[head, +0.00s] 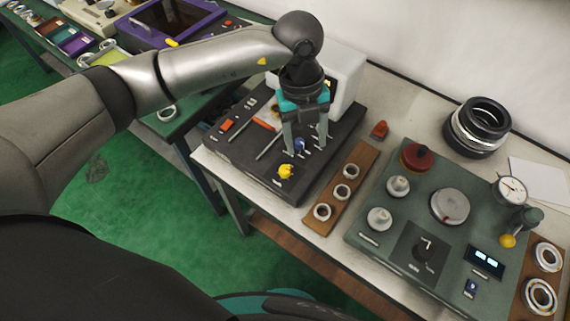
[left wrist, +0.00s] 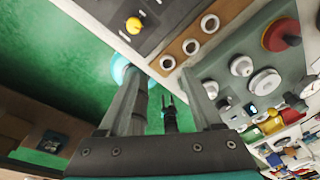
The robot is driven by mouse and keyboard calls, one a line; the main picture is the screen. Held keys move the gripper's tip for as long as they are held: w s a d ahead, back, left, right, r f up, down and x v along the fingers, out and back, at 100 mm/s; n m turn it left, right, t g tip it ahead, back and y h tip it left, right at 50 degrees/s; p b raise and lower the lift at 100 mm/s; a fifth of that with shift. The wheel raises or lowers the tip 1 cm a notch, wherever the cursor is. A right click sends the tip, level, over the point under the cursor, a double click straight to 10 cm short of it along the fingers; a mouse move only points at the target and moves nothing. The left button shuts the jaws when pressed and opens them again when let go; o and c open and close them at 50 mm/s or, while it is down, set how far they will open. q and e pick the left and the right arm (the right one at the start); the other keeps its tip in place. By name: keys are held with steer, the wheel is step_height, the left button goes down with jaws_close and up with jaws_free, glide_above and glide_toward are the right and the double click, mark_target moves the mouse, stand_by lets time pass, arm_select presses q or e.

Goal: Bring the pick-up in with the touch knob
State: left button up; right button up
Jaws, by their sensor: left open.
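My left gripper (head: 306,148) points down over the black instrument box (head: 250,165), its two fingers apart. A yellow knob (head: 286,172) stands near the box's front corner, just in front of the gripper. It also shows in the left wrist view (left wrist: 133,25), beyond the open fingers (left wrist: 162,85). No label tells me which knob is the touch knob. The pick-up cannot be made out clearly; the gripper hides part of the box.
A wooden strip (head: 337,197) with three rings lies right of the box. A green panel (head: 390,240) with knobs, a dial gauge (head: 510,190) and a display stands further right. A white unit (head: 345,75) is behind the gripper. Black rings (head: 478,127) stand at the back.

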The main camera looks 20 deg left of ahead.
arm_select(q)
steer(key=w+a+y, duration=0.1)
steer(key=a+y, duration=0.1)
steer(key=a, duration=0.2)
steer(key=b, duration=0.1)
glide_toward(286, 170)
steer(key=shift+n, duration=0.4)
steer(key=f, duration=0.9)
steer(key=shift+s+a, duration=0.2)
steer(key=shift+a, duration=0.1)
jaws_close()
